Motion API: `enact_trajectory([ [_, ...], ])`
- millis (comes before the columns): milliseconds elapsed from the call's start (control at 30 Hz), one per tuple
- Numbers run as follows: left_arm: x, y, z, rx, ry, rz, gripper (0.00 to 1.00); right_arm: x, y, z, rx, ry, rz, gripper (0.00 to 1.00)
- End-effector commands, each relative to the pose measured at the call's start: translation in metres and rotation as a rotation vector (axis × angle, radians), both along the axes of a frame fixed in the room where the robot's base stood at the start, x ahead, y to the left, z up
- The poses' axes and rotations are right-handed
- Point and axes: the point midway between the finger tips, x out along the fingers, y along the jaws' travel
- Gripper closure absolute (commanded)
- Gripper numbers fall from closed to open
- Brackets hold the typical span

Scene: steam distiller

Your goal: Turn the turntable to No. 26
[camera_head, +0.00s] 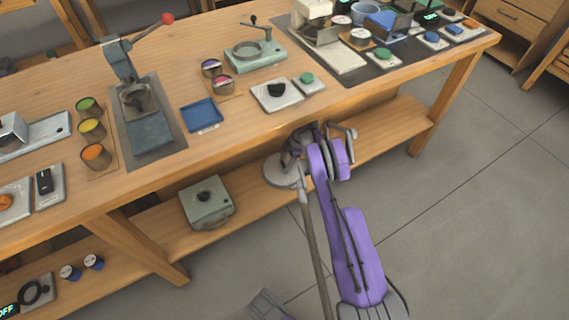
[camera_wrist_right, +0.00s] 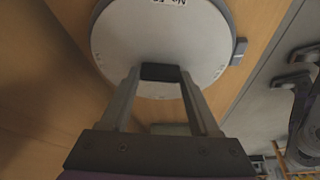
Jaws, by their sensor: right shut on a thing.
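The turntable is a round pale grey disc (camera_head: 279,172) on the lower shelf, partly hidden by my right arm in the head view. In the right wrist view the disc (camera_wrist_right: 120,45) fills the top, with a "No." label at its upper edge, its number partly cut off. My right gripper (camera_wrist_right: 160,75) is shut on a dark block on the disc, with one finger at each side. In the head view the right gripper (camera_head: 298,152) is at the disc, below the tabletop's front edge. A grey and purple part at the bottom looks like my left gripper (camera_head: 265,303); its jaws are unclear.
The wooden tabletop (camera_head: 240,130) overhangs the lower shelf (camera_head: 150,240), close above my right gripper. A green-grey box (camera_head: 207,204) stands on the shelf left of the disc. Cups, a lever press (camera_head: 140,100) and several small devices stand on the tabletop. The floor in front is clear.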

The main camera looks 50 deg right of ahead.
Motion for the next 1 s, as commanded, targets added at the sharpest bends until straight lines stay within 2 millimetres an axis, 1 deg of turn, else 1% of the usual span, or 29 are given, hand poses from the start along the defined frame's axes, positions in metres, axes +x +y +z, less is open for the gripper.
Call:
enact_trajectory([
  [200,0.0005,0.0,-0.003,0.0,0.0,0.0,1.0,0.0001,-0.0006,-0.0005,-0.001,0.002,0.137,1.0],
  [400,0.0007,0.0,-0.0045,0.0,0.001,0.0,1.0,-0.0001,-0.0008,-0.0004,-0.002,0.002,0.213,1.0],
  [600,0.0008,0.0,-0.005,0.0,0.001,0.0,1.0,-0.0002,-0.0007,-0.0004,-0.003,0.001,0.247,1.0],
  [1000,0.0008,0.0,-0.005,0.0,0.001,0.0,1.0,-0.0002,-0.0006,-0.0002,-0.003,0.0,0.254,1.0],
])
